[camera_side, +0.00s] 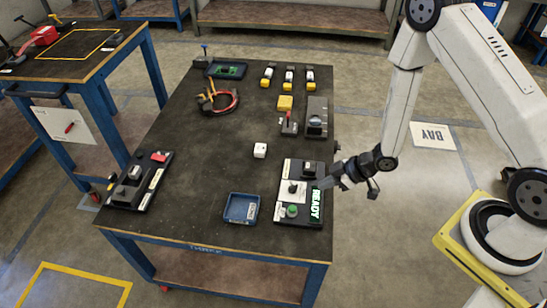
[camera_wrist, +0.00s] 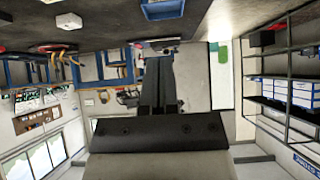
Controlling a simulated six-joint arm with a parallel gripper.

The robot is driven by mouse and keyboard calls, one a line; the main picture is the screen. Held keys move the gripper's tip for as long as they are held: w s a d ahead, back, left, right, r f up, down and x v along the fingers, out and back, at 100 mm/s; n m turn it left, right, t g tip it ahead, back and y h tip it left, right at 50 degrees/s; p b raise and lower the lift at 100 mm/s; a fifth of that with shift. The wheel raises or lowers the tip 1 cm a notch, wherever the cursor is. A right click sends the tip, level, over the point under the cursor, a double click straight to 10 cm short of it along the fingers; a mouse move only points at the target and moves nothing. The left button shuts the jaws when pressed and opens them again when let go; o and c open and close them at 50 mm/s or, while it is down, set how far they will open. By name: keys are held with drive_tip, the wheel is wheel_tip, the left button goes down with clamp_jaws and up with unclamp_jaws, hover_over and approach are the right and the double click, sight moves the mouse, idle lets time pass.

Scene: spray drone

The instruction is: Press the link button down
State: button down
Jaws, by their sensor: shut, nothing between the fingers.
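A control panel (camera_side: 284,222) lies at the table's front right. It has a green round button (camera_side: 291,211), a dark knob (camera_side: 292,188) on a white plate, a dark block (camera_side: 309,169) and a lit green READY sign (camera_side: 315,204). I cannot read which control is labelled link. My gripper (camera_side: 322,184) is shut and empty, at the panel's right edge near the top of the READY sign. Its fingers lie nearly level; I cannot tell whether they touch the panel. In the wrist view, the closed fingers (camera_wrist: 160,62) point towards the table edge.
A blue tray (camera_side: 241,208) and a white cube (camera_side: 260,150) stand left of the panel. Another switch panel (camera_side: 139,182) is at the far left. A dark box (camera_side: 317,118), yellow-white bottles (camera_side: 289,78) and a red cable (camera_side: 226,102) are farther back.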

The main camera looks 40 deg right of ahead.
hover_over(296, 212)
wheel_tip(296, 212, down, 8)
drive_tip(key=shift+d+r, duration=0.1)
drive_tip(key=shift+f, duration=1.6)
